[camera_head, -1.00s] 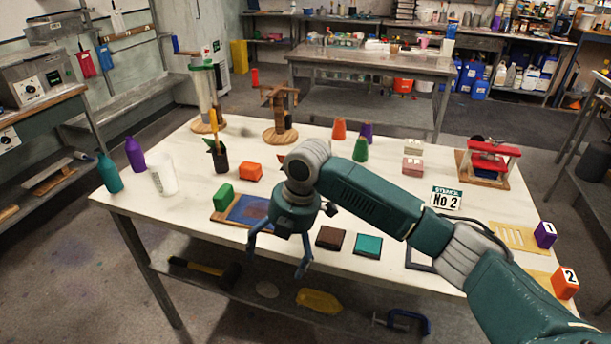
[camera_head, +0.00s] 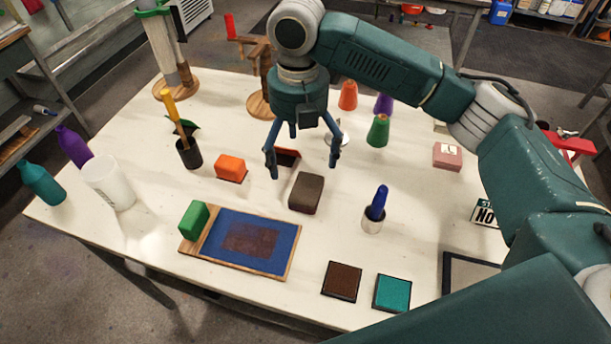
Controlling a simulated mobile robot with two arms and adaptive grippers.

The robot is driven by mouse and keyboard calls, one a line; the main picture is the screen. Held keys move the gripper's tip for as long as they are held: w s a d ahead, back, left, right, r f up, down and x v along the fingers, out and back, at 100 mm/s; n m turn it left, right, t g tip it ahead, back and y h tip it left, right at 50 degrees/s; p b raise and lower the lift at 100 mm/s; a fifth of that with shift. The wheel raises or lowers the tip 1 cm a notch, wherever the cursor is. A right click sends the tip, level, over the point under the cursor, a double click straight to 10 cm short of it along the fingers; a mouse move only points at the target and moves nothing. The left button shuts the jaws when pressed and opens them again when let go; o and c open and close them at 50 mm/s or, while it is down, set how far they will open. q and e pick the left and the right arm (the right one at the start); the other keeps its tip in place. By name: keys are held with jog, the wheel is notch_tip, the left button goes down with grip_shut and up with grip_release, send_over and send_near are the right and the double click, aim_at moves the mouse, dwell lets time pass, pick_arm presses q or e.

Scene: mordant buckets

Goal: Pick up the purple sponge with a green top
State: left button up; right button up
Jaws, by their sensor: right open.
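I cannot make out a clearly purple sponge with a green top. A green block (camera_head: 194,220) stands at the left end of a wooden board with a blue panel; no purple shows on it. A brown-grey block (camera_head: 305,193) lies on the table just below my right gripper (camera_head: 303,166) in the picture. An orange block (camera_head: 231,168) with a darker base lies to its left. My right gripper points down, with its fingers spread and nothing between them. My left gripper is not in view.
The blue-panelled board (camera_head: 252,242) lies at the front. A small cup with a blue item (camera_head: 376,205) stands to the right. Brown (camera_head: 342,281) and teal (camera_head: 393,293) pads lie near the front edge. A white cup (camera_head: 108,183) and bottles stand left.

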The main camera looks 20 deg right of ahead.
aim_at(301, 187)
jog(key=f, duration=0.1)
jog(key=s+f, duration=0.1)
jog(key=f, duration=0.1)
jog(key=shift+a+f, duration=0.1)
jog(key=shift+f, duration=0.2)
jog(key=shift+w+f+p, duration=0.2)
jog(key=shift+f+p, duration=0.25)
jog(key=shift+f, duration=0.2)
notch_tip(301, 187, down, 4)
jog(key=shift+w+f+p, duration=0.1)
jog(key=shift+f+p, duration=0.1)
jog(key=shift+p, duration=0.55)
jog(key=shift+f, duration=0.25)
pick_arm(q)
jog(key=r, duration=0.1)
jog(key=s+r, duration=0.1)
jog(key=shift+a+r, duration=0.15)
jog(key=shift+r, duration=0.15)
pick_arm(e)
jog(key=c, duration=0.9)
jog(key=shift+r, duration=0.1)
pick_arm(q)
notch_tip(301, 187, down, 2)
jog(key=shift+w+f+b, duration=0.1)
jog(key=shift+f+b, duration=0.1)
jog(key=shift+b, duration=1)
pick_arm(e)
notch_tip(301, 187, up, 20)
jog(key=shift+f, duration=0.1)
